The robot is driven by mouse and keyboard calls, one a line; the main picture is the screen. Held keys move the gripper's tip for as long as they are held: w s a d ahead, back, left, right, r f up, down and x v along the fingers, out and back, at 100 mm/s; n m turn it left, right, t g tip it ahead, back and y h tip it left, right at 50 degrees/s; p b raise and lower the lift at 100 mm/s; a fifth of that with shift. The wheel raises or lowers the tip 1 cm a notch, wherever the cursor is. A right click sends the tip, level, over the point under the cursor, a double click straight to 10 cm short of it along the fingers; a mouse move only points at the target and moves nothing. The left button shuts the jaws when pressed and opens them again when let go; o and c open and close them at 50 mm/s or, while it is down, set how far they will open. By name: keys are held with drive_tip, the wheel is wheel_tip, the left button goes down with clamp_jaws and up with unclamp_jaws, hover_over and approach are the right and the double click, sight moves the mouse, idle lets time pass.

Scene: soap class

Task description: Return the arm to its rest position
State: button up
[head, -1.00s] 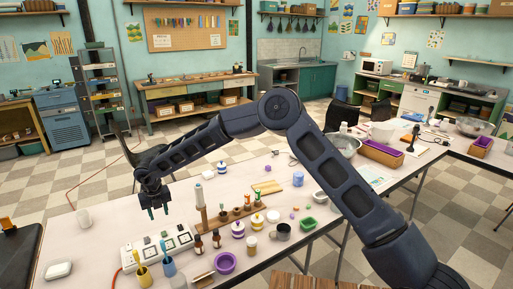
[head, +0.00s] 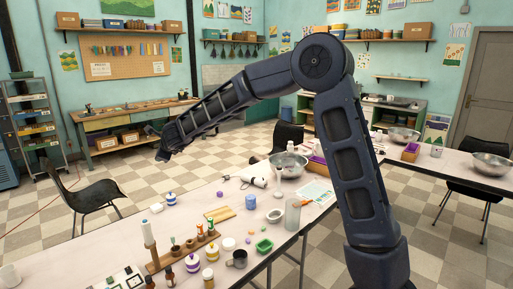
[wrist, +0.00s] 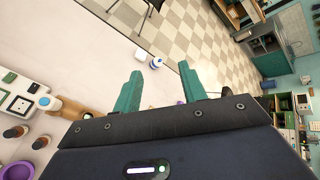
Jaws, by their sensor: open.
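My arm (head: 340,150) is dark grey and bent, with its elbow raised high in the head view. My gripper (head: 163,152) is at the left end of the forearm, above the floor beyond the table's far edge in the picture. Its fingers are hard to make out there. In the wrist view my gripper (wrist: 160,68) shows two teal fingers spread apart with nothing between them. The table top and the checkered floor show beyond them.
Open floor lies beyond.

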drive_tip(key=d+r+n, duration=0.4)
drive_tip(key=d+r, duration=0.1)
drive_tip(key=d, duration=0.6)
drive_tip(key=d+r+n, duration=0.5)
drive_tip(key=d, duration=0.6)
drive_tip(key=s+d+f+n+g+h, duration=0.1)
drive_tip(key=s+d+n, duration=0.1)
drive_tip(key=s+d, duration=0.5)
drive_tip(key=s+d+f+n+h, duration=0.1)
drive_tip(key=s+d+n, duration=0.1)
drive_tip(key=d, duration=1)
drive_tip(key=s+d+f+n+g+h, duration=0.1)
drive_tip(key=s+d+n+h, duration=0.1)
drive_tip(key=s+d, duration=0.5)
drive_tip(key=s+d+f+n+g+h, duration=0.1)
drive_tip(key=s+d+f+h, duration=0.1)
drive_tip(key=s+d, duration=0.4)
drive_tip(key=s+d+f+h, duration=0.1)
drive_tip(key=s+d+f, duration=0.2)
drive_tip(key=s+d, duration=0.3)
drive_tip(key=d, duration=0.5)
drive_tip(key=shift+d+f+n+g+h, duration=0.3)
drive_tip(key=shift+f+n+g+h, duration=0.1)
drive_tip(key=shift+c, duration=0.2)
